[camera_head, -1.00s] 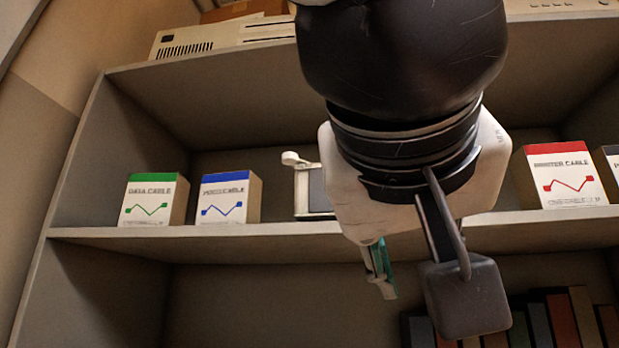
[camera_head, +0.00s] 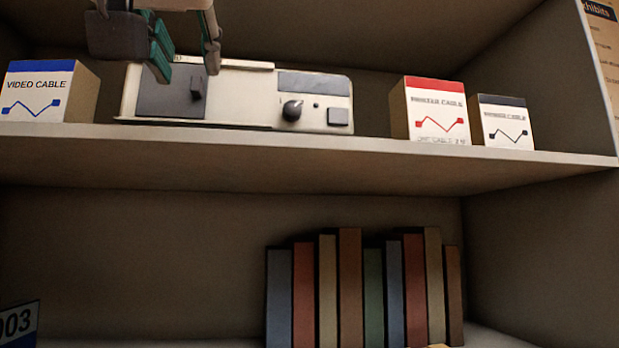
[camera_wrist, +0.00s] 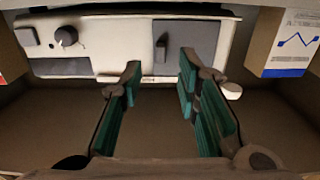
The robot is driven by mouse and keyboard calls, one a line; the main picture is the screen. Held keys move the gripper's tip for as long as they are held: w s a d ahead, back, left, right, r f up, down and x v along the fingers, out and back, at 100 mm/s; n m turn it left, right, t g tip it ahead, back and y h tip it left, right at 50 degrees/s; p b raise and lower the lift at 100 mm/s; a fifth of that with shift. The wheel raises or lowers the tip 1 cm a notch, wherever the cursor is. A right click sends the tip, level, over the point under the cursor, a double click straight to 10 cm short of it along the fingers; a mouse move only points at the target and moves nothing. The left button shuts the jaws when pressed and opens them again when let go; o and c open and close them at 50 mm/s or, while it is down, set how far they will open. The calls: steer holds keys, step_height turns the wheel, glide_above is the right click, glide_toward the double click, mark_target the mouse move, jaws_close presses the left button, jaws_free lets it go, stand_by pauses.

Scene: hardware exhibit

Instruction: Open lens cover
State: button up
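A whitish device (camera_head: 262,95) stands on the upper shelf in the head view. Its left part is a flat dark grey panel (camera_head: 165,100), which looks like the lens cover, lying against the front. A small dark tab (camera_head: 196,88) sticks out from the panel. My gripper (camera_head: 186,62) is at the top left of the head view, in front of the device, and overlaps its upper edge. In the wrist view the device (camera_wrist: 110,55), panel (camera_wrist: 198,42) and tab (camera_wrist: 161,48) appear inverted. There, my gripper (camera_wrist: 160,85) is open and empty, its teal-padded fingers apart, with the tab beyond the gap.
A dark knob (camera_head: 292,110) sits on the device's front. A blue-topped video cable box (camera_head: 38,95) stands left of the device; red-topped (camera_head: 436,112) and dark-topped (camera_head: 503,122) boxes stand right. Several books (camera_head: 350,290) stand on the shelf below. A shelf board (camera_head: 300,155) runs under the device.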

mark_target(196, 81)
steer(key=shift+x, duration=2.1)
steer(key=shift+a, duration=0.1)
jaws_close()
